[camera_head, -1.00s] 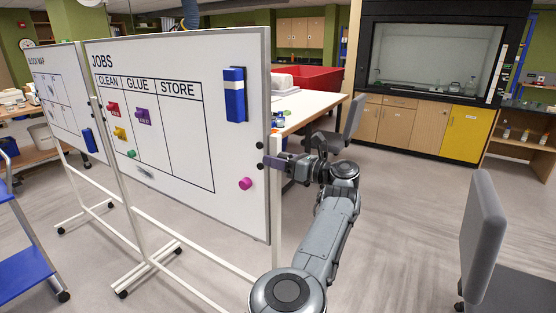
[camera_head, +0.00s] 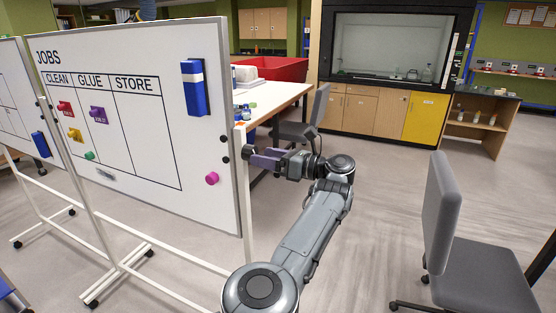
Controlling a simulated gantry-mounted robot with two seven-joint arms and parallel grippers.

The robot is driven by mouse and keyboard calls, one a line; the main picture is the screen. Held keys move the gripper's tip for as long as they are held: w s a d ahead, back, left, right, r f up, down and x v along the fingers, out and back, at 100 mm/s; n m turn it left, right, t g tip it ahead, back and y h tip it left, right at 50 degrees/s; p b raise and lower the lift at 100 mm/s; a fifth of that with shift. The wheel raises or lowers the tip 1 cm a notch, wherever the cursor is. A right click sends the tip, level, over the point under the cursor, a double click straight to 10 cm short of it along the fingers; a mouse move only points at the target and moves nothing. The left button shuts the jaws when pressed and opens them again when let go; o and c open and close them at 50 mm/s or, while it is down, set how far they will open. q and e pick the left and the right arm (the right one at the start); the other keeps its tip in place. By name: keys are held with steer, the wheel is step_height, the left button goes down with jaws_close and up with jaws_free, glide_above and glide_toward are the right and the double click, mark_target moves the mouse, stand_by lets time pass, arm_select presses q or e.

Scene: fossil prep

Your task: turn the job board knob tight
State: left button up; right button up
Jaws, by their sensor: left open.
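The white job board (camera_head: 150,192), headed JOBS, stands upright on a white frame at the left. A dark round knob (camera_head: 248,152) shows at the frame post by the board's right edge. Two small black round pieces also sit on the board's face near that edge, an upper one (camera_head: 224,139) and a lower one (camera_head: 225,160). My left gripper (camera_head: 262,157), with purple fingers, is open just right of the knob, its fingertips pointing left at it. I cannot tell whether they touch it or reach around it. My right gripper is out of view.
A blue-and-white block (camera_head: 195,88), a pink round magnet (camera_head: 212,178) and several coloured magnets are on the board. A white table (camera_head: 285,95) stands behind it. A grey chair (camera_head: 470,270) is at the right. Open floor (camera_head: 375,200) lies between.

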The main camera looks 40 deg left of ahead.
arm_select(q)
steer(key=v, duration=0.3)
steer(key=shift+d, duration=0.15)
stand_by(0.4)
